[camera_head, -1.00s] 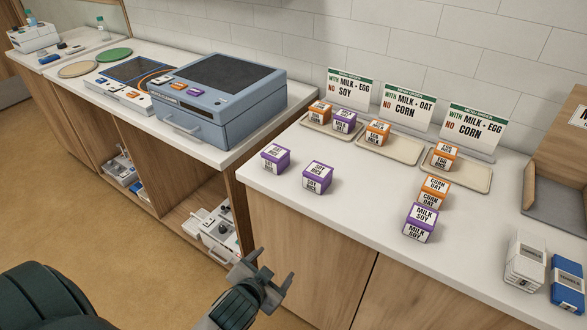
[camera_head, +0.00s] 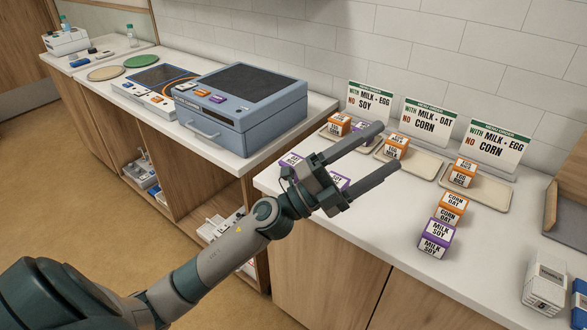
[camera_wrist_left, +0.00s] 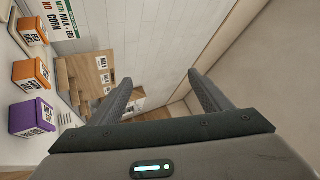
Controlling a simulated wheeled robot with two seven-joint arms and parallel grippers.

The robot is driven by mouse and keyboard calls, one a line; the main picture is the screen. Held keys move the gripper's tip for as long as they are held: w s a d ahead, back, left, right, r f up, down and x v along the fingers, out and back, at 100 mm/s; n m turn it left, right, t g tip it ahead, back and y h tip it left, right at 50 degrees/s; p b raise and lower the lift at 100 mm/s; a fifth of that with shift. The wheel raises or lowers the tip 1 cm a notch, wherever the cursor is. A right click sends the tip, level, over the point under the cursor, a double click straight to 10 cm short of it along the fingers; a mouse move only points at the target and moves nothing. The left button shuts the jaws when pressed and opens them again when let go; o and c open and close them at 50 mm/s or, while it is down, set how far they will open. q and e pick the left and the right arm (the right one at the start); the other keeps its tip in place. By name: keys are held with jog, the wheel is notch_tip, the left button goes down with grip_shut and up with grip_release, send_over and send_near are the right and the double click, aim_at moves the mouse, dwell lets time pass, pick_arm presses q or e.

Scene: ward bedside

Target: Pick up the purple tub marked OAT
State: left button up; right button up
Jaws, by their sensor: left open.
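My left gripper (camera_head: 389,145) is open and empty, raised over the counter; it also shows in the wrist view (camera_wrist_left: 160,88). Two purple tubs are partly hidden behind it: one at the left (camera_head: 291,160) and one under the jaws (camera_head: 341,181); I cannot read their labels. A purple tub marked MILK SOY (camera_head: 435,239) stands in front of an orange tub marked CORN OAT (camera_head: 451,209). In the wrist view a purple tub (camera_wrist_left: 32,117) and an orange tub (camera_wrist_left: 33,75) sit at the left. I can read OAT on no purple tub. My right gripper is out of view.
Orange tubs stand on beige trays (camera_head: 480,195) before upright allergen cards (camera_head: 495,143). A white container (camera_head: 545,280) and a blue one (camera_head: 580,300) stand at the front right. A blue-grey machine (camera_head: 240,110) sits on the left counter.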

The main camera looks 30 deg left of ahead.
pick_arm(q)
jog(key=d+f+m+g+h, duration=0.2)
jog(key=d+m+g, duration=0.3)
jog(key=m+g, duration=0.7)
jog(key=w+a+f+m+g+y, duration=0.1)
jog(key=w+a+f+m+y, duration=0.15)
jog(key=a+f+y, duration=0.3)
jog(key=w+a+r+n+y, duration=0.1)
jog(key=a+y, duration=1)
jog(key=a, duration=1.4)
jog(key=shift+w+r+n+g+y, duration=0.25)
jog(key=shift+r+n+g+y, duration=0.1)
jog(key=shift+r+n, duration=0.35)
